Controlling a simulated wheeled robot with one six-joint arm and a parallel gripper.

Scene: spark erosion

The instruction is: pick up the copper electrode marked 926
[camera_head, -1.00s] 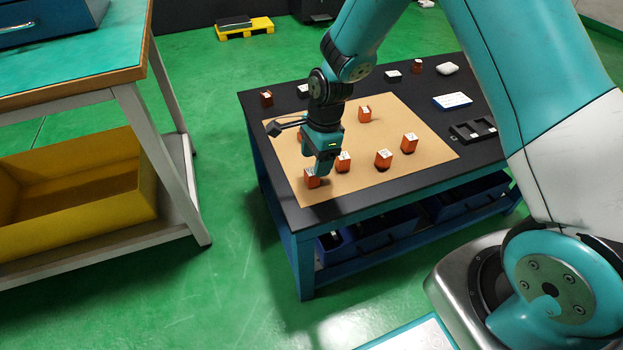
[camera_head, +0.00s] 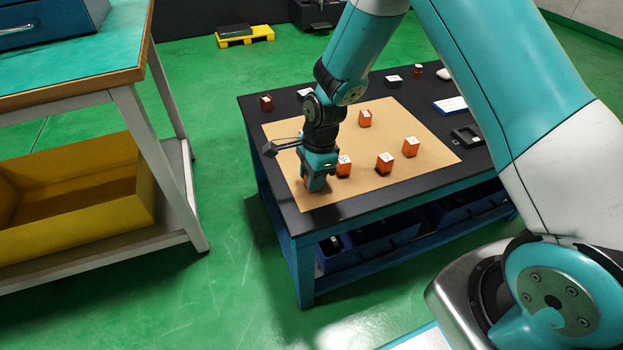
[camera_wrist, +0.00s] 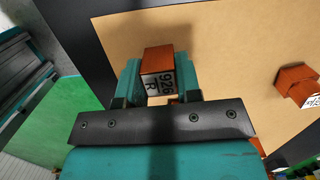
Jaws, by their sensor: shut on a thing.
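The copper electrode marked 926 (camera_wrist: 158,62) sits between the two teal fingers of my gripper (camera_wrist: 158,85) in the wrist view. Its white label reads 926 with an R below it. In the head view my gripper (camera_head: 316,182) is low over the near left corner of the tan mat (camera_head: 390,180), shut on this electrode. Only a small orange part of the electrode (camera_head: 306,182) shows there. I cannot tell whether it touches the mat.
Other copper blocks stand on the mat: one close at the right of my gripper (camera_head: 345,166), one beyond it (camera_head: 385,162), one further right (camera_head: 411,146) and one at the back (camera_head: 365,118). A black tray (camera_head: 468,136) lies right of the mat.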

